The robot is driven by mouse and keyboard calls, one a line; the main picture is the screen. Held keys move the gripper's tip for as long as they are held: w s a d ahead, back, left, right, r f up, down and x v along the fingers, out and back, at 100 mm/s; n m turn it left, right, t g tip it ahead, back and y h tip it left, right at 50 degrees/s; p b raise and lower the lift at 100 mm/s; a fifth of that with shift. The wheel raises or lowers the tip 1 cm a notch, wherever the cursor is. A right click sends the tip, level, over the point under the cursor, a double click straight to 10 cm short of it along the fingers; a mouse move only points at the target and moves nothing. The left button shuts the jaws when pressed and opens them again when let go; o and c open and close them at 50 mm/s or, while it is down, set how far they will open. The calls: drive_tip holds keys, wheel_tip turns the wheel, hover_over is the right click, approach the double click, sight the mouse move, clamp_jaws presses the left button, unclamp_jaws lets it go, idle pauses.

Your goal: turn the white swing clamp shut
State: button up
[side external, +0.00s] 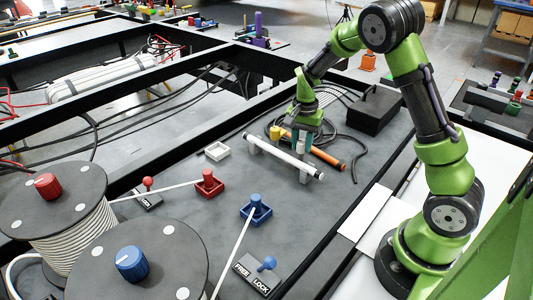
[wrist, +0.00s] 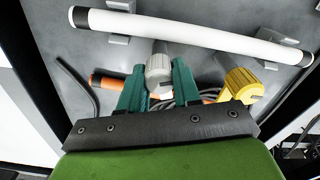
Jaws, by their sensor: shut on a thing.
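The white swing clamp's ribbed knob (wrist: 158,72) shows in the wrist view, between the two teal fingers of my gripper (wrist: 158,66). The fingers are shut on it, one on each side. A narrow pale part sticks out from the knob toward the white tube (wrist: 200,29); I cannot tell whether it reaches over the tube. The tube has black ends and rests on grey supports. In the side view my gripper (side external: 303,137) points down just behind the white tube (side external: 284,157), and the fingers mostly hide the clamp.
A yellow knob (side external: 275,132) stands close to the left of my gripper. An orange tube (side external: 326,157) lies close to the right. Black cables and a black box (side external: 374,110) are behind. Red clamp (side external: 209,183) and blue clamp (side external: 256,210) stand farther forward.

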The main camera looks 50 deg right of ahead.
sight(302, 140)
drive_tip(key=shift+m, duration=1.9)
drive_tip(key=o, duration=1.1)
drive_tip(key=shift+c, duration=0.2)
wheel_tip(302, 140, up, 17)
drive_tip(key=shift+d, duration=0.1)
